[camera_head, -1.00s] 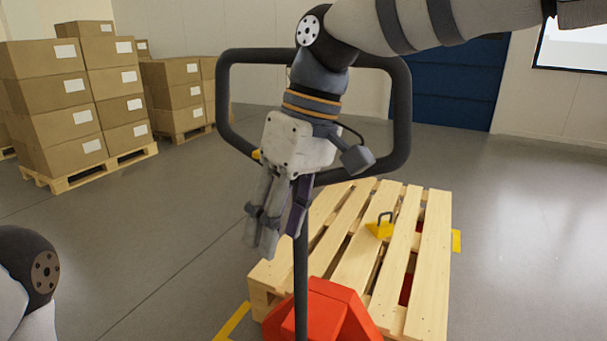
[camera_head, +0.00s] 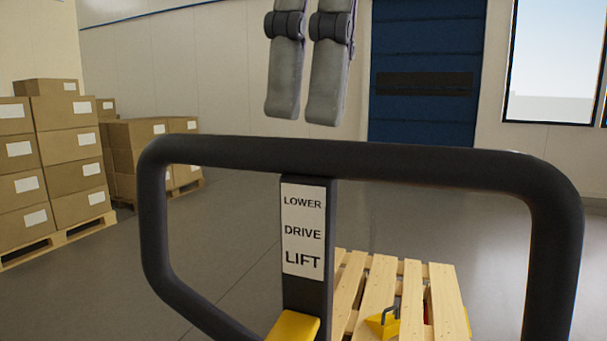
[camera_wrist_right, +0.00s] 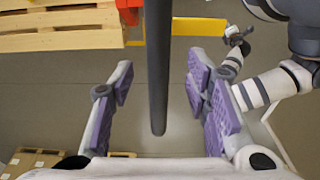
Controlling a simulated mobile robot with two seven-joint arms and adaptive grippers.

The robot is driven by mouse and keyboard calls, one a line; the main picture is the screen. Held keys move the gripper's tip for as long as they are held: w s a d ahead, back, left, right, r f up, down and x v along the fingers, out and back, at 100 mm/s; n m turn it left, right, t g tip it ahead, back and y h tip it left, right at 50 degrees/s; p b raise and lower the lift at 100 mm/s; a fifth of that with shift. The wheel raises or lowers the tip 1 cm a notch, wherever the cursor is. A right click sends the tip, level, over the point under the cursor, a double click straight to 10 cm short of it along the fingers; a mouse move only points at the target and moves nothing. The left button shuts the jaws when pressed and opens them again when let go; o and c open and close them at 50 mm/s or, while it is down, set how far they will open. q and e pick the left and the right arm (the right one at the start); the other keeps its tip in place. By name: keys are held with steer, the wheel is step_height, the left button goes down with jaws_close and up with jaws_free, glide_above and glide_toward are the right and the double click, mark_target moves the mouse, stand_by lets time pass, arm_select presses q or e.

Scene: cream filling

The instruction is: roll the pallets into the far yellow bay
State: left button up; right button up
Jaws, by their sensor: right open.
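The pallet jack's dark handle loop (camera_head: 360,157) fills the front of the head view, its post labelled LOWER, DRIVE, LIFT (camera_head: 303,230). A wooden pallet (camera_head: 377,285) lies beyond the handle, mostly hidden; it also shows in the right wrist view (camera_wrist_right: 60,40). My right gripper (camera_head: 303,112) is open, fingers pointing down just above the handle's top bar in the head view. In the right wrist view, the dark bar (camera_wrist_right: 158,90) runs between its purple-padded fingers, with gaps on both sides. I cannot tell its depth below them.
Carton stacks (camera_head: 70,140) on pallets stand at the left. A blue door (camera_head: 425,120) is at the back. A yellow strip (camera_wrist_right: 200,27) shows in the wrist view. Floor left of the pallet is clear.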

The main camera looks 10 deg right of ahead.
mark_target(303, 232)
steer(key=f, duration=0.7)
steer(key=w+a+f, duration=0.1)
steer(key=f, duration=0.3)
steer(key=shift+f, duration=0.25)
jaws_close()
